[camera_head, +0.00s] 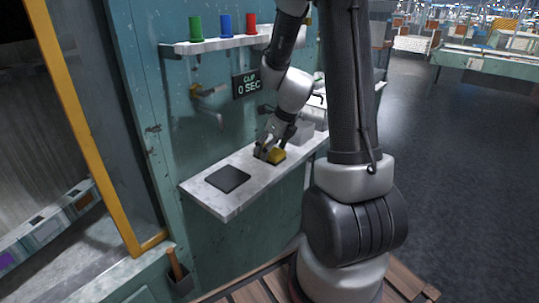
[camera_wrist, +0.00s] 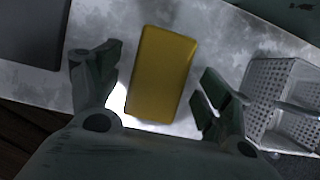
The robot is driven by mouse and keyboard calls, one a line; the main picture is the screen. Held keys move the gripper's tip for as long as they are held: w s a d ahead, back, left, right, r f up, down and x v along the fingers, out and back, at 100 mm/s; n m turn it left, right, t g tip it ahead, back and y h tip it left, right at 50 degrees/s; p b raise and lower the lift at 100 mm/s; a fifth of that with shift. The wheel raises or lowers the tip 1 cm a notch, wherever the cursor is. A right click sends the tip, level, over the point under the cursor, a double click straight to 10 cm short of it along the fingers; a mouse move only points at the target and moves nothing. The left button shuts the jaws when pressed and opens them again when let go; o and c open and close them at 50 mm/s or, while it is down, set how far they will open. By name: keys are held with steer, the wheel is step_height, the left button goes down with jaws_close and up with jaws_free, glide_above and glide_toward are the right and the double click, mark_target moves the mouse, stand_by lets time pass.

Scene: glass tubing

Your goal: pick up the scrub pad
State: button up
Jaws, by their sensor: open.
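The scrub pad is a yellow block (camera_wrist: 160,75) lying on the pale stone-like shelf (camera_wrist: 215,30). In the head view the pad (camera_head: 277,156) shows beside my gripper's fingers, partly hidden by them. My gripper (camera_wrist: 155,95) is open, with one finger on each side of the pad in the wrist view. A gap shows between the pad and each finger. I cannot tell how far the fingertips are above the shelf.
A dark flat square pad (camera_head: 228,179) lies on the shelf (camera_head: 228,206) to the left. A perforated metal basket (camera_wrist: 283,100) stands close to the right finger. A tap (camera_head: 210,100) juts from the wall above. Green, blue and red cups stand on an upper ledge (camera_head: 205,46).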

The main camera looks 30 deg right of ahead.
steer(key=shift+f, duration=0.25)
stand_by(0.3)
steer(key=c, duration=1.4)
step_height(320, 180, up, 11)
steer(key=shift+f, duration=0.2)
steer(key=o, duration=0.6)
steer(key=shift+c, duration=1)
steer(key=shift+s, duration=0.1)
